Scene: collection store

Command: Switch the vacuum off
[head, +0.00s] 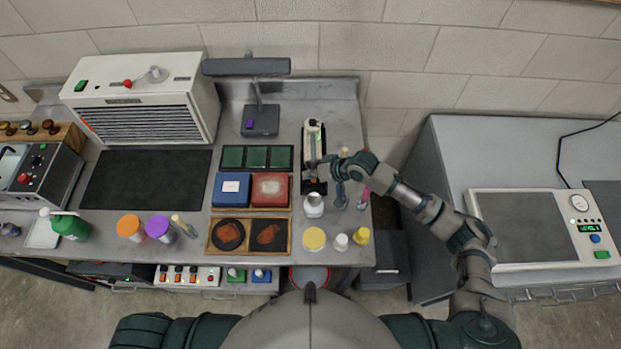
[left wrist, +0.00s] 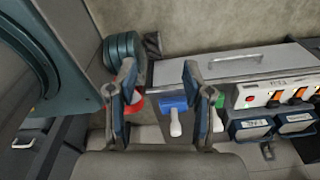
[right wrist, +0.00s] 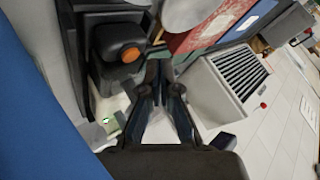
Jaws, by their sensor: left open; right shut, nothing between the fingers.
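A narrow upright device (head: 313,140), white with a dark base, stands near the right end of the bench in the head view. In the right wrist view a black body with an orange round button (right wrist: 131,54) and a white part with a small green light (right wrist: 106,121) show close by. I take this for the vacuum, but cannot be sure. My right gripper (head: 318,164) is shut and empty beside it; its fingertips also show in the right wrist view (right wrist: 160,72), apart from the button. My left gripper (left wrist: 156,78) is open and empty, out of the head view.
A white vented unit (head: 140,78) stands at the bench's back left. Red and blue boxes (head: 270,189) and a white jar (head: 314,203) are near the right gripper. A panel with orange switches (head: 188,277) sits below the bench front. A flat unit with a gauge (head: 520,229) stands right.

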